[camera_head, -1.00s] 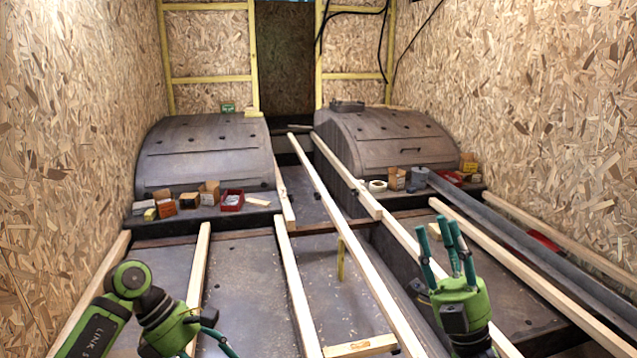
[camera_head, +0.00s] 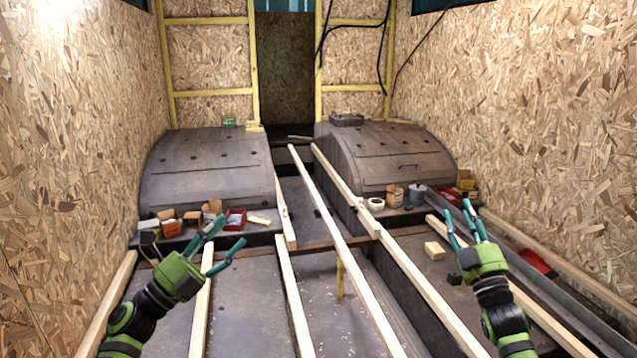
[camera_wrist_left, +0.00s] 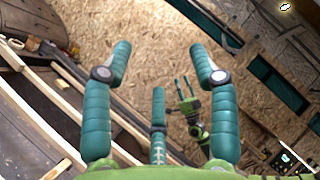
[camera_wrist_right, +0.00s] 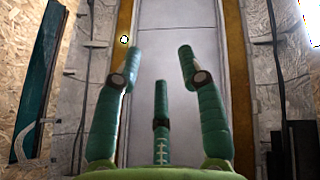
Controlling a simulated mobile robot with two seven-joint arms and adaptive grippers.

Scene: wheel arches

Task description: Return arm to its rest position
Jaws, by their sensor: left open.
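My left gripper (camera_head: 212,246) is raised at the lower left of the head view, in front of the left wheel arch (camera_head: 205,165). Its teal fingers are spread and empty, as the left wrist view (camera_wrist_left: 160,75) shows. My right gripper (camera_head: 463,226) is raised at the lower right, in front of the right wheel arch (camera_head: 385,155). Its fingers are spread with nothing between them in the right wrist view (camera_wrist_right: 160,75). The left wrist view also shows my other gripper and arm beyond its fingers.
Long timber battens (camera_head: 345,250) run along the floor. Small boxes and a red tray (camera_head: 235,219) stand by the left arch. A tape roll (camera_head: 376,204) and a grey pot (camera_head: 417,194) stand by the right arch. A short wood block (camera_head: 434,250) lies at right. Chipboard walls close both sides.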

